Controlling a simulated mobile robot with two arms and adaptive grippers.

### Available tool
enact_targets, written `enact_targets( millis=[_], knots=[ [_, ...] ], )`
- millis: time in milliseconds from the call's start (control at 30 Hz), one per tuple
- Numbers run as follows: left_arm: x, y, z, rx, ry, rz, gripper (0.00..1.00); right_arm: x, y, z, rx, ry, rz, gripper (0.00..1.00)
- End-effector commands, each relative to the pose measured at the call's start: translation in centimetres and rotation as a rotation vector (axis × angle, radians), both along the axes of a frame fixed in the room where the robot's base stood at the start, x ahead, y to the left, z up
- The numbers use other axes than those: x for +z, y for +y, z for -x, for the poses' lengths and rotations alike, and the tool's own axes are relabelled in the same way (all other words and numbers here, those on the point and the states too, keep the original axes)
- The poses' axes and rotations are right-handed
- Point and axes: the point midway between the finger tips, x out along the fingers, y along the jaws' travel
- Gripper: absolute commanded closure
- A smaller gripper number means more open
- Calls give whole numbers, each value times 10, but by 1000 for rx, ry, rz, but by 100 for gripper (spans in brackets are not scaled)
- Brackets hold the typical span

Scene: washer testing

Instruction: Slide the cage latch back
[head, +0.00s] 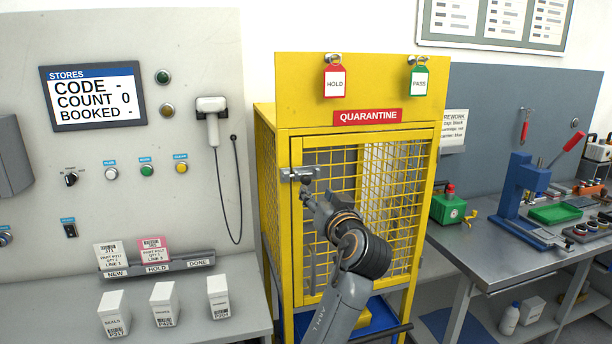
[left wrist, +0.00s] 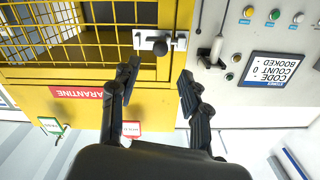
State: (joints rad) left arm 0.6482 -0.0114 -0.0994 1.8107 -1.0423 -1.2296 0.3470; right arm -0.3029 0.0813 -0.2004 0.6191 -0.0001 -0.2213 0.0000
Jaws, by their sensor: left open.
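The yellow quarantine cage (head: 285,215) has a mesh door (head: 385,200). A silver cage latch (head: 296,174) sits at the door's upper left edge. In the left wrist view the latch (left wrist: 146,36) shows as a light metal bar with a dark round knob (left wrist: 161,47). My left gripper (head: 306,188) is just in front of and below the latch in the head view. In the left wrist view my left gripper (left wrist: 158,74) is open and empty, its fingers apart, with the knob ahead between them. I cannot tell that it touches anything. My right gripper is not in view.
A grey stores panel (head: 205,75) with a corded scanner (head: 211,112) stands left of the cage. HOLD (head: 334,82) and PASS (head: 418,82) tags hang above the door. A bench (head: 470,240) with a blue press (head: 519,190) and green box (head: 447,208) stands right.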

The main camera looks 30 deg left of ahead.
Motion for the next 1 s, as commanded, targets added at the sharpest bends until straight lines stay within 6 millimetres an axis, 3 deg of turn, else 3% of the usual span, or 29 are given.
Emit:
enact_targets(
  millis=[200,433,900,933,1000],
  knots=[
    [5,39,-32,3,3,-2,54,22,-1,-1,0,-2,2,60],
    [3,67,-57,0,2,-3,54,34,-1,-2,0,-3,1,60],
    [0,78,-68,-2,1,0,54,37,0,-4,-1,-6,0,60],
    [0,78,-68,-2,1,0,56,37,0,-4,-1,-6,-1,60],
    [0,78,-67,-2,1,0,70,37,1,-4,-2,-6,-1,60]
  ],
)
